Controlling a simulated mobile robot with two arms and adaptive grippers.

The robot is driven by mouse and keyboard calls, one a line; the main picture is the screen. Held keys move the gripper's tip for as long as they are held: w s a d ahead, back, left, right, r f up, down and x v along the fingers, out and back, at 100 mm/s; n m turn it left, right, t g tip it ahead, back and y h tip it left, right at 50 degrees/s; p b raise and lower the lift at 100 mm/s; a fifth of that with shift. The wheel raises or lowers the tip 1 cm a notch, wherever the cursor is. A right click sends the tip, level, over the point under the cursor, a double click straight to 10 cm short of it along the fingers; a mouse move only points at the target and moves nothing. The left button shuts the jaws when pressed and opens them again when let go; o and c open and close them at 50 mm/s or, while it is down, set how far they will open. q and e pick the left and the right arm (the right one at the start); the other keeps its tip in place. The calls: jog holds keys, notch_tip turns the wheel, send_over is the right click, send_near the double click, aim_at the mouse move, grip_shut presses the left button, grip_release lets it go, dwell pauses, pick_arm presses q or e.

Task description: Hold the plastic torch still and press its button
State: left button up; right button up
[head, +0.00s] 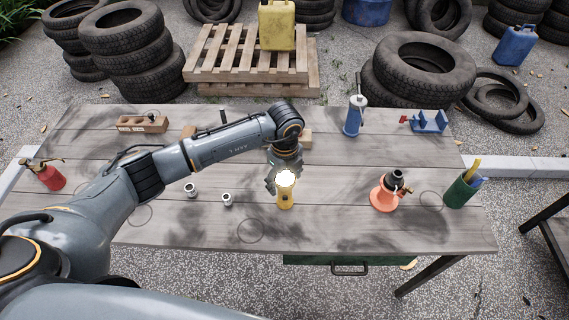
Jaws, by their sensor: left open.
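The yellow plastic torch (285,199) stands upright on the wooden table, near the middle of its front half. Its top glows bright white. My left gripper (277,184) is open and reaches down from behind the torch, close to its upper part. One finger shows at the torch's left side; the rest is partly hidden by the glow and the torch. I cannot tell whether a finger touches it. The torch's button is too small to make out. My right gripper is not in view.
On the table (340,225), two small metal fittings (191,190) lie left of the torch. An orange burner-like tool (384,197) and a green cup (460,192) stand to the right.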

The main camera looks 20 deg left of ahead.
aim_at(285, 198)
pick_arm(q)
jog(key=shift+f, duration=1.75)
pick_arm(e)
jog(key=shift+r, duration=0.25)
pick_arm(q)
jog(key=c, duration=1.4)
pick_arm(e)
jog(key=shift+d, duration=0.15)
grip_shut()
